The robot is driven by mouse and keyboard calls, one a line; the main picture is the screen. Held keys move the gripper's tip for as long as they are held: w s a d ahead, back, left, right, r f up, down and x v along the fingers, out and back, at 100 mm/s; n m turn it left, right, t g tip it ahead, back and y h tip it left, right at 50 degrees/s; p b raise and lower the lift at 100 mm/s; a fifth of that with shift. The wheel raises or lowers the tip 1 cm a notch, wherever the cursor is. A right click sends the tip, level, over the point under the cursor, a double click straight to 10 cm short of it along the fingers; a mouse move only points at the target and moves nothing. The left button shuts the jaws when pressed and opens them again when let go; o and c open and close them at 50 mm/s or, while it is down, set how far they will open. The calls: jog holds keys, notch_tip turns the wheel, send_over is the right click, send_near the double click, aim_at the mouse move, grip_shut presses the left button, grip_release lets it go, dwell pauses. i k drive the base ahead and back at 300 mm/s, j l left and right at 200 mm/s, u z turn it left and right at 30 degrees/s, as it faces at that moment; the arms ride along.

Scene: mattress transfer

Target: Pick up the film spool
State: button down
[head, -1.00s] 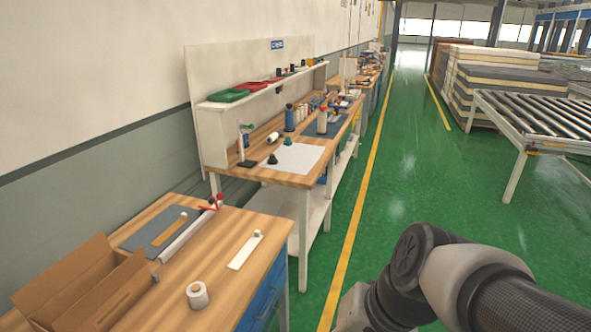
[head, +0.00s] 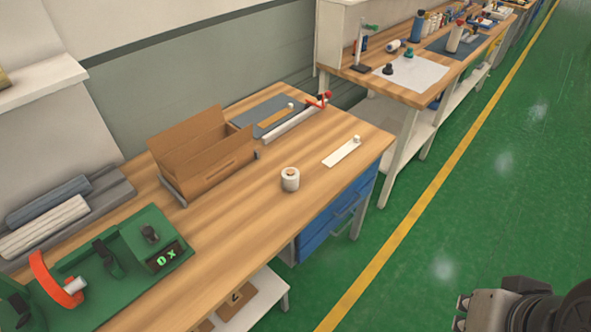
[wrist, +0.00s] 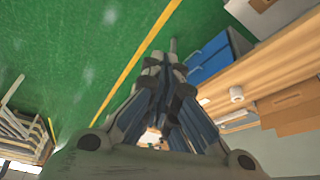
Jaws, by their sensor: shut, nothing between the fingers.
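The film spool (head: 290,179) is a short white roll standing upright on the wooden workbench (head: 235,215), near its front edge and right of an open cardboard box. It also shows in the wrist view (wrist: 237,94), to the right of my gripper and apart from it. My gripper (wrist: 163,66) is shut and empty, out over the green floor in front of the bench.
The cardboard box (head: 206,160) stands behind the spool. A white strip (head: 342,152) lies to its right. A green device (head: 125,262) with a lit display sits at the bench's left end. The bench around the spool is bare, and the floor in front is clear.

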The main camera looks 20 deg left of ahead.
aim_at(290, 175)
jog(key=u, duration=0.25)
jog(key=i+u, duration=0.95)
jog(key=i+l, duration=0.3)
jog(key=i, duration=0.15)
